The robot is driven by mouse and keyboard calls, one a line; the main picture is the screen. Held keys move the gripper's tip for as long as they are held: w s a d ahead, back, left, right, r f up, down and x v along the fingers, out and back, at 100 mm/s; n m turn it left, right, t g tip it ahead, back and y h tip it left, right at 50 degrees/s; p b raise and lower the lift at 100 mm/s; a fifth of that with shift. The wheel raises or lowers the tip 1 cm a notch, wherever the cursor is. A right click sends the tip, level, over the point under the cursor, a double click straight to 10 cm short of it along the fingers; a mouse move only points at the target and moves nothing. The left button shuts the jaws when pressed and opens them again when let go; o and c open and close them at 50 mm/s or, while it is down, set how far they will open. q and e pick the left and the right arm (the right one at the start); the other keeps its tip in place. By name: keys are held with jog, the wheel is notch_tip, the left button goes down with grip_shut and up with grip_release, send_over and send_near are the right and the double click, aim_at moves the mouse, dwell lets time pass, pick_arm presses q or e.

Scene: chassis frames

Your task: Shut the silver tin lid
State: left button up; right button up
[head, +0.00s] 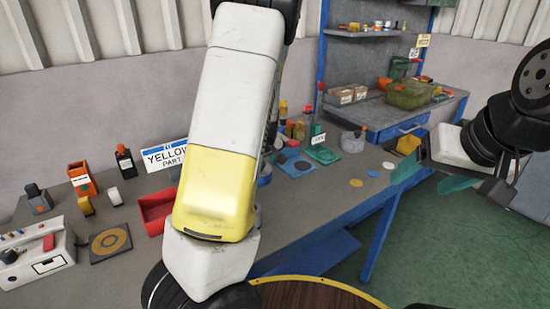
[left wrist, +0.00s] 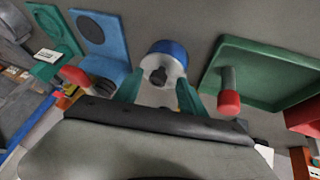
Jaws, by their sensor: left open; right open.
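A round silver-grey tin (head: 353,140) with a dark spot on its right stands at the right end of the workbench; I cannot tell how its lid sits. In the left wrist view, a short pale silver cylinder with a blue band and dark knob (left wrist: 163,62) lies just beyond my left gripper (left wrist: 160,82); I cannot tell whether it is touched. The left gripper's green fingers are open, apart on either side of the knob. In the head view my left arm hides this gripper. My right gripper (head: 428,176) is open and empty, right of the bench edge.
A red tray (head: 156,210) stands left of my left arm. In the left wrist view a green tray (left wrist: 250,82) and a red-tipped post (left wrist: 228,98) are close on the right, a blue plate (left wrist: 97,38) on the left. Yellow, blue and white discs (head: 373,173) lie near the bench's right end.

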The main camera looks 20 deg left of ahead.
pick_arm(q)
jog(key=shift+v, duration=2)
jog(key=shift+w+r, duration=0.1)
jog(key=shift+w, duration=0.05)
